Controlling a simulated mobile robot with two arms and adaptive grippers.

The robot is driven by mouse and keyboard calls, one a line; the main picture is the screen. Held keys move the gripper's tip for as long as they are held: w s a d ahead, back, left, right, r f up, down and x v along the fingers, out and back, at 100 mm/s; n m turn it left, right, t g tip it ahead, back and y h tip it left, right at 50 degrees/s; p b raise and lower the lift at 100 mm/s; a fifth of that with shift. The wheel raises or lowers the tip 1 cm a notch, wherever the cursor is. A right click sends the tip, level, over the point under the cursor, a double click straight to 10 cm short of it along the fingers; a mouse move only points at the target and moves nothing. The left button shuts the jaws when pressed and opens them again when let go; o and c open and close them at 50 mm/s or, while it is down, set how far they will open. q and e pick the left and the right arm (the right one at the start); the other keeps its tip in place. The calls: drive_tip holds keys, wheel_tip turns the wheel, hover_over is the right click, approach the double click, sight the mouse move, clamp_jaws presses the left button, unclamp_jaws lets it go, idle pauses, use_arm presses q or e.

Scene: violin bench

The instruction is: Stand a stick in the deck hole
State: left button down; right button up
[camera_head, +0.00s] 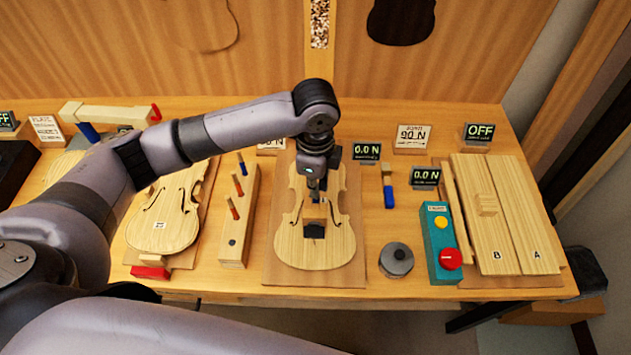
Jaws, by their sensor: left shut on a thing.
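A violin body with a pale wooden deck (288,243) lies on a brown board in the middle of the bench. My left gripper (315,195) is over the middle of this deck, pointing down. It is shut on what appears to be a stick, mostly hidden by the gripper. A dark square patch (313,231) shows on the deck just in front of the gripper. I cannot tell whether the stick touches the deck. My right gripper is not in view.
Another violin body (165,222) lies at the left. To the right are a grey round weight (397,260), a blue-handled brush (388,190), a teal box with a red button (439,250) and plates marked B and A (513,220). Small displays (366,152) stand behind.

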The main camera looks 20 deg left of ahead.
use_arm(q)
drive_tip(key=shift+f+b, duration=0.55)
drive_tip(key=shift+f, duration=1.2)
drive_tip(key=c, duration=1.6)
unclamp_jaws()
drive_tip(key=shift+s, duration=0.1)
drive_tip(key=shift+r, duration=0.1)
wheel_tip(320, 180, up, 12)
